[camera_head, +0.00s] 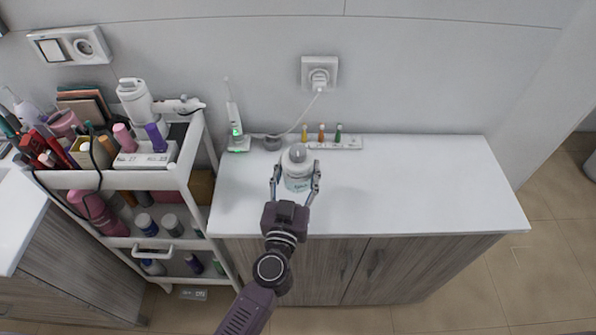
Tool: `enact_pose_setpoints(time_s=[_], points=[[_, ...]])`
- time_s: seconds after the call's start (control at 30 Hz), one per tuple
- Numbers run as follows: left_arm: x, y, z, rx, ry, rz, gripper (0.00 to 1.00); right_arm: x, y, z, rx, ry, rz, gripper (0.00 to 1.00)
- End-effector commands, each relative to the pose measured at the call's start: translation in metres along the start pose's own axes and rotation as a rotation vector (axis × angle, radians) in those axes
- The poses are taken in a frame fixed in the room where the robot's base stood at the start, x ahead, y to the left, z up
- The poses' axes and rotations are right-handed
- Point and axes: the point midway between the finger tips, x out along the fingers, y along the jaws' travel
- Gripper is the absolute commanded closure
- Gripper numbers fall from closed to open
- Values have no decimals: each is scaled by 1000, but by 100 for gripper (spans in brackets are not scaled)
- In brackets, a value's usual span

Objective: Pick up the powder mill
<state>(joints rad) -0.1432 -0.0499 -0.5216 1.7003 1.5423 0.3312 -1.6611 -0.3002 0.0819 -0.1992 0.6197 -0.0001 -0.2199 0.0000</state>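A white round container with a grey knob on top and pale blue lettering (297,182), which I take to be the powder mill, is upright at the white countertop, left of its middle. My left gripper (296,170) comes from the front, with one finger on each side of the container. The fingers are spread wide, and a narrow gap seems to show beside the container. Contact is hard to judge from this view. The container's underside is hidden. My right gripper is out of view.
Behind the container are a small rack with several coloured brush heads (349,143) and an electric toothbrush (236,130) on its charger. A cord runs up to a wall socket (320,73). A loaded white cart (186,165) stands left. The countertop's right half (430,185) is clear.

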Motion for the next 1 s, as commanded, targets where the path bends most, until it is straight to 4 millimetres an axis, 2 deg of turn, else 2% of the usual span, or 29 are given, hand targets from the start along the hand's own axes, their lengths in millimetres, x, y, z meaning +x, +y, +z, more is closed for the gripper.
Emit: enact_pose_setpoints(time_s=[0.03,0.1,0.4,0.53,0.8,1.0], points=[[0,0,-23,-3,3,-1,84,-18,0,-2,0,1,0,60],[0,0,-39,-3,4,-1,84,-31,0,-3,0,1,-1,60],[0,0,-103,-1,4,1,84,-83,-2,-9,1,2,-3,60],[0,0,-123,-1,3,1,84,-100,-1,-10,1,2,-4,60],[0,0,-140,-1,6,0,84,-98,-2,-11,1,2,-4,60],[0,0,-144,0,3,1,84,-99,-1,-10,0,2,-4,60]])
